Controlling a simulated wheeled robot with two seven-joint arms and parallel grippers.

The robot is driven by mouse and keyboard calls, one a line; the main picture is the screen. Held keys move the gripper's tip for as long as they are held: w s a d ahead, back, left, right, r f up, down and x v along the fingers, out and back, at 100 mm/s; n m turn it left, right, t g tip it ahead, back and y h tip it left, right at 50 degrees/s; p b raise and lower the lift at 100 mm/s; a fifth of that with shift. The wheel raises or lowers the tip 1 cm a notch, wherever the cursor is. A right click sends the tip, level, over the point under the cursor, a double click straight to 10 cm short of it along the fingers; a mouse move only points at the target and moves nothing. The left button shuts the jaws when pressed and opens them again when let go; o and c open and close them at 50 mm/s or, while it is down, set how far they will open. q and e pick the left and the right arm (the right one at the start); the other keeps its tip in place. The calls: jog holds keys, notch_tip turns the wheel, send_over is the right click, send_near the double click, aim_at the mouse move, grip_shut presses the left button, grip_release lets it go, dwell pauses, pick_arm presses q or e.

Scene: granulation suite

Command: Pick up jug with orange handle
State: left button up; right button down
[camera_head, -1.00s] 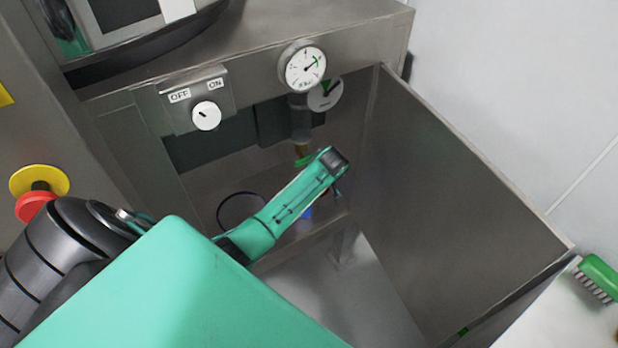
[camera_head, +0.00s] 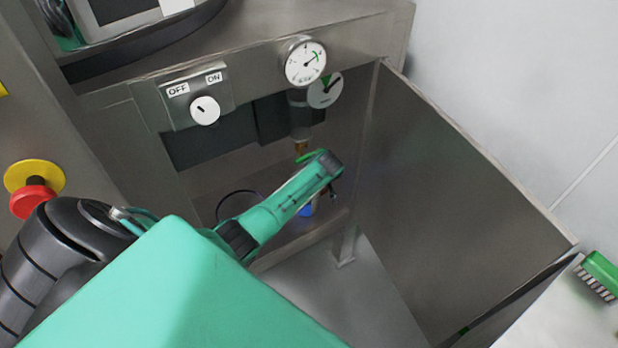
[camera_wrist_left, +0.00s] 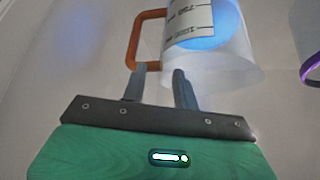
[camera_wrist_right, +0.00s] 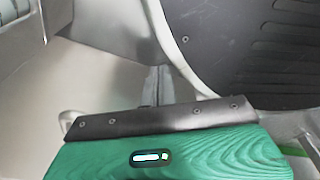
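In the left wrist view, the jug (camera_wrist_left: 235,62) is clear, with a printed scale and blue contents, and is cut off by the top edge. Its orange handle (camera_wrist_left: 135,38) is on its left. My left gripper (camera_wrist_left: 161,74) is open; its fingertips are close to the handle's lower end and the jug wall. I cannot tell whether they touch. In the head view my left arm reaches into the steel cabinet; the fingers are mostly hidden, and a small blue patch (camera_head: 306,211) shows below the arm. My right gripper (camera_wrist_right: 160,75) appears shut and empty.
Part of a purple-handled container (camera_wrist_left: 312,62) is right of the jug. The cabinet has an ON/OFF knob (camera_head: 205,110), a gauge (camera_head: 304,62) and a side panel (camera_head: 460,190). A red emergency button (camera_head: 34,199) is left; a green brush (camera_head: 600,272) lies right.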

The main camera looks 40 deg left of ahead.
pick_arm(q)
jog(key=shift+c, duration=0.7)
grip_shut()
pick_arm(e)
jog(key=shift+w+a, duration=0.1)
jog(key=shift+w, duration=0.35)
jog(key=shift+s, duration=0.15)
jog(key=shift+s+f, duration=0.1)
jog(key=shift+s, duration=0.7)
pick_arm(q)
jog(key=shift+r, duration=0.1)
pick_arm(e)
jog(key=shift+w, duration=0.15)
